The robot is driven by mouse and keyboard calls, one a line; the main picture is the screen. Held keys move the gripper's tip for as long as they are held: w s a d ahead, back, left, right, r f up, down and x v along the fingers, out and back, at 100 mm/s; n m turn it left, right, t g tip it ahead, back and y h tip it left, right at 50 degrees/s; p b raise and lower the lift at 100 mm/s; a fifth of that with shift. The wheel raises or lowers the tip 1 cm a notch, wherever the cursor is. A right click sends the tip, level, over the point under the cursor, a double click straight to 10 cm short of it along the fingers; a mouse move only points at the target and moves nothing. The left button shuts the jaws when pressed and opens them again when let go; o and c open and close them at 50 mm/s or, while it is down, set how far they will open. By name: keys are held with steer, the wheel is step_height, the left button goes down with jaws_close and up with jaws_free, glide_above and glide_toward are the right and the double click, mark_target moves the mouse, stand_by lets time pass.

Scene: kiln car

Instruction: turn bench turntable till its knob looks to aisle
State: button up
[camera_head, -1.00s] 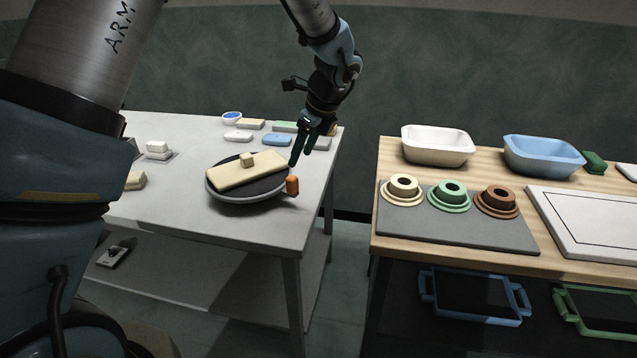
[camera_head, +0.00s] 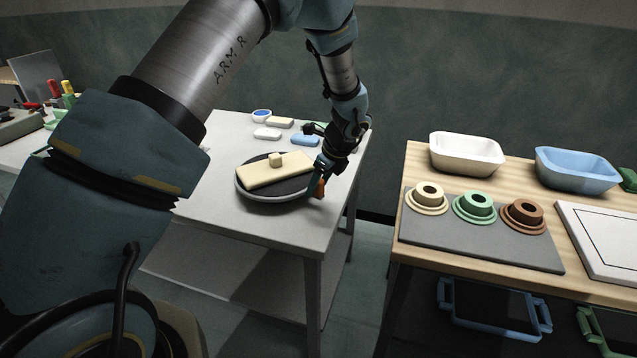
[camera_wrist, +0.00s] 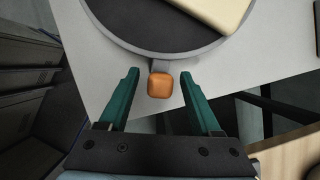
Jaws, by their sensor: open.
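The bench turntable (camera_head: 262,201) is a round dark disc with a grey rim on the light grey bench. A cream slab with a small block on top (camera_head: 275,170) lies across it. Its orange knob (camera_head: 321,188) sticks out from the rim at the right, partly hidden by my gripper (camera_head: 316,183). In the wrist view the knob (camera_wrist: 160,85) is joined to the turntable rim (camera_wrist: 150,50) by a short grey stub. My gripper (camera_wrist: 158,90) is open, with one green finger on each side of the knob and a gap to both.
The grey bench (camera_head: 215,206) also bears soap-like blocks (camera_head: 267,134) and a small blue bowl (camera_head: 262,116) at the back. A gap separates it from a wooden table (camera_head: 415,163) on the right with ringed pieces and basins.

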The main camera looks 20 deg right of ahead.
jaws_close()
stand_by(0.4)
stand_by(0.9)
